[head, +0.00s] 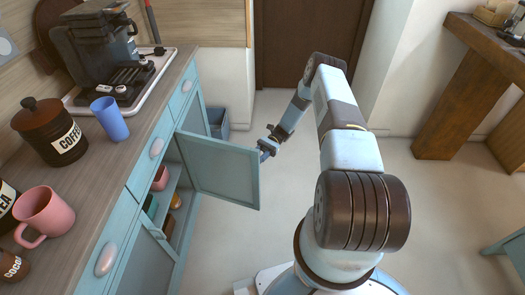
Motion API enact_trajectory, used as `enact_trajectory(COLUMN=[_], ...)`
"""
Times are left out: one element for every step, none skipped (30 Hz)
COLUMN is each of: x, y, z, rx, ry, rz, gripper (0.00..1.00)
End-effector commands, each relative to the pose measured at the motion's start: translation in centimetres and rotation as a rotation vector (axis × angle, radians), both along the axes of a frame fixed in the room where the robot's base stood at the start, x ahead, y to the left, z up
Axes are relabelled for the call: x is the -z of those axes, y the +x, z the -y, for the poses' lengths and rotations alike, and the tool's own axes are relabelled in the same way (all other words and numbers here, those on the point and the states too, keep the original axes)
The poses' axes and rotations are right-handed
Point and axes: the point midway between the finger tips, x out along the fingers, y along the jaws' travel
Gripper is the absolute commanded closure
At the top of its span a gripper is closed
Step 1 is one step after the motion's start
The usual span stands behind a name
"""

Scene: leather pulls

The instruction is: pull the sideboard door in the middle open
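The sideboard (113,232) runs along the left, with pale blue-green fronts. Its middle door (222,168) stands wide open, swung out from the cabinet into the room, with its inner face toward me. Inside the open compartment are shelves with a pink item (160,178) and other small things. My gripper (265,153) is at the door's free edge, near its upper corner, partly hidden behind the door. The door's leather pull is hidden on the far face. I cannot see whether the fingers are shut or touching the door.
The worktop holds a coffee machine (95,48), a brown coffee canister (50,130), a blue cup (109,118) and a pink mug (43,214). A blue-grey bin (219,124) stands on the floor beyond the door. A wooden table (470,75) is at right; floor between is clear.

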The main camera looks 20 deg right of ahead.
Motion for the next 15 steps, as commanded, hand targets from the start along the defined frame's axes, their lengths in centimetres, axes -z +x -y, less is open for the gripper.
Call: enact_trajectory(x=[0.1,0.1,0.1,0.1,0.1,0.1,0.1,0.1,0.1,0.2,0.2,0.2,0.2,0.2,0.2], y=[0.4,0.6,1.0,1.3,1.6,2.1,2.5,2.8,3.3,3.7,4.0,4.5,4.9,5.2,5.6], z=[0.5,0.8,1.3,1.7,2.1,2.8,3.2,3.7,4.4,4.9,5.4,6.0,6.5,6.9,7.5], rx=[0.001,0.002,0.001,0.001,0.001,0.001,0.001,0.001,0.001,0.002,0.002,0.003,0.002,0.003,0.002], ry=[-0.001,-0.001,-0.002,-0.001,-0.002,-0.001,-0.002,-0.003,-0.001,-0.001,-0.001,-0.002,-0.002,-0.003,-0.001], rz=[0.002,0.002,0.003,0.003,0.003,0.003,0.003,0.003,0.003,0.003,0.003,0.004,0.003,0.003,0.002], gripper=[0.62,0.62,0.62,0.62,0.62,0.62,0.62,0.62,0.62,0.62,0.62,0.62,0.62,0.62,0.62])
